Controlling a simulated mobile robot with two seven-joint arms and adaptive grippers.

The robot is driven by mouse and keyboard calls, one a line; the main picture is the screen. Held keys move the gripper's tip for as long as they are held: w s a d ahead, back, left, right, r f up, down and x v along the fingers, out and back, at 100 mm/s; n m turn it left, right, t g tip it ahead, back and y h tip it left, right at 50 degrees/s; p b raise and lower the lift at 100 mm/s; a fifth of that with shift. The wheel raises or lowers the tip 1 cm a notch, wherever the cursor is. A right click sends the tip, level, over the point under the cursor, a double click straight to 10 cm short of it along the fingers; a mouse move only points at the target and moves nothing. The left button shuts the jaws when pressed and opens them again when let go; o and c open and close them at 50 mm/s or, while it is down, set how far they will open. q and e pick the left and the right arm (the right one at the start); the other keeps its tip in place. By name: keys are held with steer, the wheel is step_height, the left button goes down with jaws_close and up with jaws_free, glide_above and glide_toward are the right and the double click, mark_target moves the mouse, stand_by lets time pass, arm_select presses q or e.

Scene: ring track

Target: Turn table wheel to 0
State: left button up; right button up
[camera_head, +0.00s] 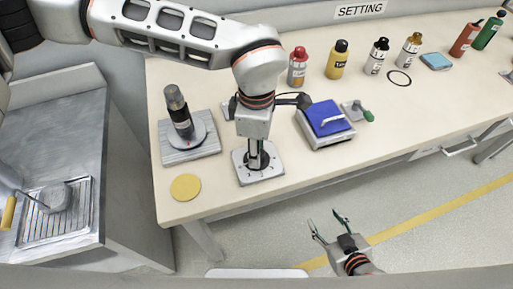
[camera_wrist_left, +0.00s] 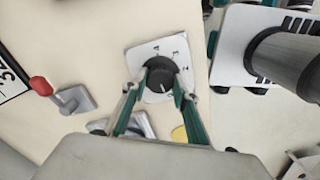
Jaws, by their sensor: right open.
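The table wheel is a round black knob (camera_wrist_left: 160,77) on a white square plate (camera_head: 245,177) with small marks around it, at the table's front edge. In the left wrist view a short white line on the knob points toward the bottom of the picture. My left gripper (camera_head: 258,158) points down at the knob. Its green fingers (camera_wrist_left: 160,85) lie against both sides of the knob, which they partly hide. My right gripper (camera_head: 328,226) is open and empty, low over the floor in front of the table.
A grey stand with a dark bottle (camera_head: 178,108) is left of the plate, with a yellow disc (camera_head: 186,187) in front. Several bottles stand behind. A sink unit (camera_head: 55,215) is at left.

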arm_select(q)
steer(key=o, duration=0.4)
steer(key=shift+r, duration=0.35)
step_height(320, 180, up, 12)
steer(key=shift+f, duration=0.25)
arm_select(e)
steer(key=shift+s+f, duration=0.1)
steer(key=shift+s, duration=0.05)
